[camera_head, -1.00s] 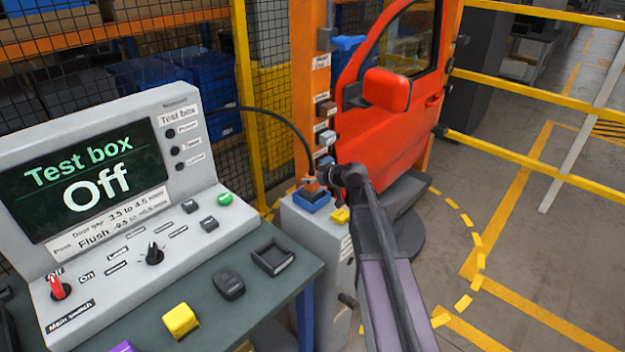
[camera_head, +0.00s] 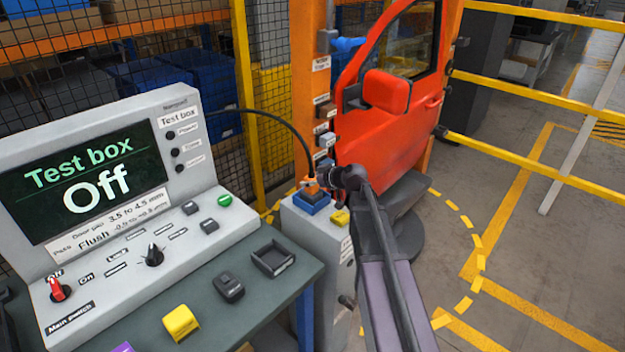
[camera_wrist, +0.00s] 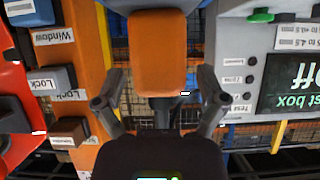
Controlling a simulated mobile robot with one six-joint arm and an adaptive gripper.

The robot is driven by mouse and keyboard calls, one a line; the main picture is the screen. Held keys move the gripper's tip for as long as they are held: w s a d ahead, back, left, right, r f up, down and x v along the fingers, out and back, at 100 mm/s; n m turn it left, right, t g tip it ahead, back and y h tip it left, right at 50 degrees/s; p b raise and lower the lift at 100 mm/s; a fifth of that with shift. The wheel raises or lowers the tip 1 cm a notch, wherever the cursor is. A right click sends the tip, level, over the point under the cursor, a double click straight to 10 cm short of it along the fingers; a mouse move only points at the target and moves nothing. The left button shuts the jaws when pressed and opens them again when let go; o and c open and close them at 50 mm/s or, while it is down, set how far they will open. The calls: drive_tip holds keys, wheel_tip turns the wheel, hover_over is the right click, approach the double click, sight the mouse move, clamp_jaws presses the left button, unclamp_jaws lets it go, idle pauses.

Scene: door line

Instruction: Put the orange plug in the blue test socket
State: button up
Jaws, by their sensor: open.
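The orange plug (camera_head: 311,187) is upright at the blue socket (camera_head: 313,207) on top of a grey pedestal. A black cable arches from the test box to the plug. How deep it sits is too small to tell. My gripper (camera_head: 324,182) is at the plug, coming from the right. In the wrist view, the orange plug (camera_wrist: 158,55) shows between and beyond the fingertips of my open gripper (camera_wrist: 158,92), with a gap on each side. The socket is not clearly visible in that view.
The test box (camera_head: 110,190) reads "Off", with a red main switch (camera_head: 59,289) at its lower left. A yellow block (camera_head: 340,218) lies beside the socket. An orange post (camera_head: 309,90) and a red car door (camera_head: 390,125) stand close behind. Floor at right is clear.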

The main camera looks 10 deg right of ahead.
drive_tip(key=p+v, duration=0.5)
drive_tip(key=v, duration=0.7)
idle(0.5)
drive_tip(key=s+a+f+m+g+h, duration=0.3)
drive_tip(key=s+f+g, duration=0.2)
drive_tip(key=s, duration=0.5)
drive_tip(key=s+a+f+m+g+h, duration=0.2)
drive_tip(key=s+f+m+g+h, duration=0.2)
drive_tip(key=s, duration=0.6)
drive_tip(key=shift+s+a+f+g, duration=0.35)
drive_tip(key=shift+a+g, duration=0.05)
drive_tip(key=shift+g, duration=0.1)
drive_tip(key=c, duration=0.5)
